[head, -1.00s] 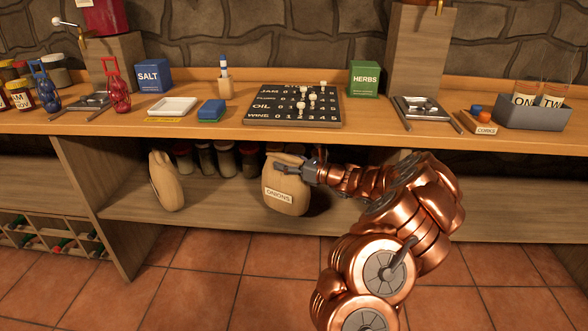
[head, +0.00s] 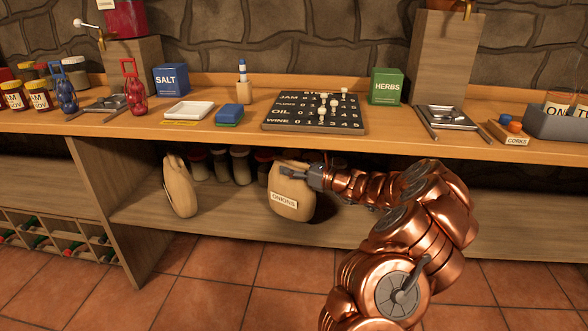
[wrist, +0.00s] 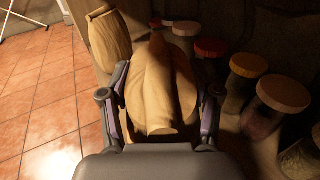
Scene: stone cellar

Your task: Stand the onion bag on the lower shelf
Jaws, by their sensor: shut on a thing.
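The tan onion bag (head: 291,198) has a label reading ONIONS and is at the lower shelf (head: 235,213), under the counter. My gripper (head: 300,172) is shut on the top of the bag from the right. In the wrist view the bag (wrist: 160,90) sits between the two fingers (wrist: 162,105). The bag looks nearly upright, slightly tilted. Its base is at about the level of the shelf's front part; I cannot tell whether it touches the board.
A second tan bag (head: 180,187) stands to the left on the lower shelf. Several lidded jars (wrist: 248,75) line the back. The counter (head: 240,128) overhead holds a price board (head: 290,126), a salt box (head: 171,80) and a herbs box (head: 386,87). The shelf between the bags is free.

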